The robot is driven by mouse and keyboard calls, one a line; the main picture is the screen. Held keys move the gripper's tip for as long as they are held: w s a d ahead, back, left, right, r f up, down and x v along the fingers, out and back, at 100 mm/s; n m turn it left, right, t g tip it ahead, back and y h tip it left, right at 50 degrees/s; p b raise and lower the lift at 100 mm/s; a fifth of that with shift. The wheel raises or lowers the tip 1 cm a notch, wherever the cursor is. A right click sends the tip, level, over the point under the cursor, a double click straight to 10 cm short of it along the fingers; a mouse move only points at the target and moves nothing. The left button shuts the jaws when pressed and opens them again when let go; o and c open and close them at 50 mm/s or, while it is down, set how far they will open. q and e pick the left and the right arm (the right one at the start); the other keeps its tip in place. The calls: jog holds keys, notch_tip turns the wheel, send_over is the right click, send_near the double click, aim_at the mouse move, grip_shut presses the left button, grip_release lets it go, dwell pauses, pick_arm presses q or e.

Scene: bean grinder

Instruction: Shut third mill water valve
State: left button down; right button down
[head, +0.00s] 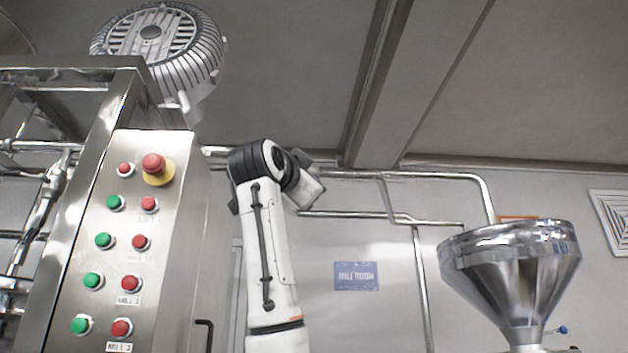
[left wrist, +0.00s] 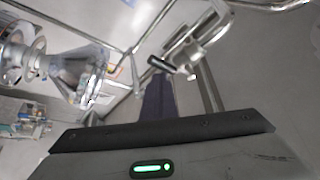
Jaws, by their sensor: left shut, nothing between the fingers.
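In the left wrist view, a metal pipe fitting (left wrist: 192,48) has a short lever with a black end (left wrist: 161,64), which looks like a valve handle. I cannot tell whether it is the third mill's water valve. My left gripper (left wrist: 157,80) shows as dark, closed fingers pointing up the picture, empty, with their tips close below the black lever end. Whether they touch it I cannot tell. In the head view my left arm rises in the middle, and its gripper is hidden behind the bent wrist. My right gripper is in neither view.
A steel control panel (head: 130,217) with red and green buttons stands left of my arm. Pipes (head: 400,176) run along the wall.

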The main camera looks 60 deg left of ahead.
pick_arm(q)
jog(key=shift+s+a, duration=0.2)
jog(key=shift+s, duration=0.1)
